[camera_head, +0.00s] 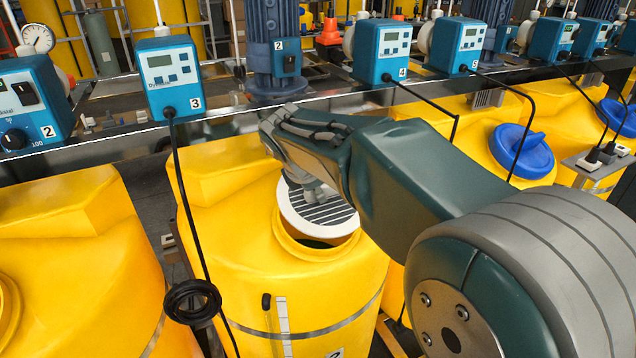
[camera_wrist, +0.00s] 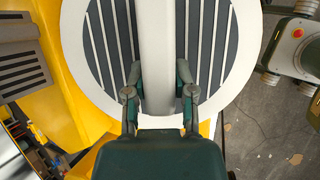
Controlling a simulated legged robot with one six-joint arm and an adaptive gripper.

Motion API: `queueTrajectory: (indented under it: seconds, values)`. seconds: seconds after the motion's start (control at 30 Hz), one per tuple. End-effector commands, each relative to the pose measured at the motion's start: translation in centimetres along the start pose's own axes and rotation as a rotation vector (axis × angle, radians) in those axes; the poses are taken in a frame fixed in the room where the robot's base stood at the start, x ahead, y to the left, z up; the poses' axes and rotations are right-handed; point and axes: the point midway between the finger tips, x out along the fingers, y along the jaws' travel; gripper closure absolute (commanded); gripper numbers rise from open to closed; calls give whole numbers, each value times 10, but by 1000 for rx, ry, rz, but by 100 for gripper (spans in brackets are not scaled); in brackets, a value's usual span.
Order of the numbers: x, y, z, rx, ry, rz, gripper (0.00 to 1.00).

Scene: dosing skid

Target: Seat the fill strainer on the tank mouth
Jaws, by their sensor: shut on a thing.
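The fill strainer (camera_head: 330,214) is a white round disc with dark slots and a raised white bar across it. In the wrist view the strainer (camera_wrist: 105,50) fills the top, and my gripper (camera_wrist: 158,92) has a finger on each side of the bar, shut on it. In the head view my gripper (camera_head: 312,190) reaches down to the strainer, its fingers partly hidden by the arm. The strainer is over the yellow tank's mouth (camera_head: 290,243), offset toward the back. A dark opening shows at the mouth's front edge. I cannot tell whether strainer and rim touch.
Yellow tanks stand left (camera_head: 80,250) and right (camera_head: 480,110), one with a blue lid (camera_head: 522,152). Blue dosing pumps (camera_head: 170,75) line the rail behind. A black cable (camera_head: 188,200) hangs in front of the tank's left side. Grey floor (camera_wrist: 270,125) shows right in the wrist view.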

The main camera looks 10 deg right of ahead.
Motion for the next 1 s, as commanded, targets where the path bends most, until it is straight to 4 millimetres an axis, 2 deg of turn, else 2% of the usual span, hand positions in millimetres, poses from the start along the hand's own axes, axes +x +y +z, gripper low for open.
queueTrajectory:
  seconds: [0.2,0.4,1.0]
  values:
    - [17,0,-7,-2,-1,-1,100]
    - [24,0,-10,-1,-1,0,100]
    - [25,0,-10,0,-1,0,100]
